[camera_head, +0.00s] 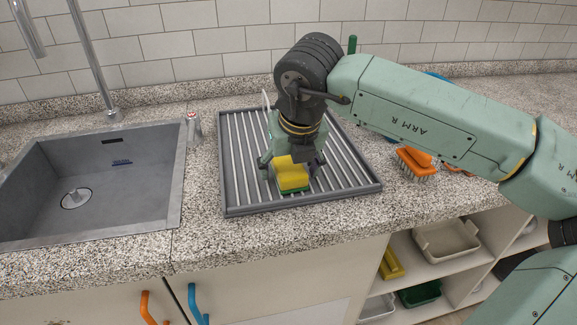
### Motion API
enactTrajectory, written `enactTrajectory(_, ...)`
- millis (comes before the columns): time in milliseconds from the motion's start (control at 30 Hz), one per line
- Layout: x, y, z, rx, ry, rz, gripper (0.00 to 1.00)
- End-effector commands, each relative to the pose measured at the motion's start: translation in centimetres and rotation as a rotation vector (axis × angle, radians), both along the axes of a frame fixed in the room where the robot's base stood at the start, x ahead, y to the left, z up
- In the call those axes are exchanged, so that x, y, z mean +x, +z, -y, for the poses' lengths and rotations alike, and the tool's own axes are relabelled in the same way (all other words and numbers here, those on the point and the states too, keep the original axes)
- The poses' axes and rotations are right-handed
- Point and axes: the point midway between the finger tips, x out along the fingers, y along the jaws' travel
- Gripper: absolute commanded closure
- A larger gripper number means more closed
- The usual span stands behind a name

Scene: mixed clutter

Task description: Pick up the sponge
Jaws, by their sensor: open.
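The sponge (292,176) is yellow with a green underside. It rests on the ribbed grey drying tray (232,178) on the counter. My gripper (291,170) points down over the sponge, with its fingers around the sponge's far part. The fingers are open. I cannot tell whether they touch the sponge, and its far end is hidden by my gripper.
A grey sink (130,205) with a tap (95,60) lies to the left. An orange brush (416,163) lies right of the tray. A small bottle (194,130) stands between sink and tray. Open shelves (440,275) with bins are below the counter.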

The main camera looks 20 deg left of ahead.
Motion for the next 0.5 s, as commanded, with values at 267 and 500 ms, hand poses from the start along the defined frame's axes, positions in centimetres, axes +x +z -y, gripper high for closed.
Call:
enactTrajectory(267,0.02,-0.03,-0.01,0.001,0.000,0.001,0.36)
enactTrajectory(500,0.02,0.00,-0.01,0.001,0.000,0.001,0.52)
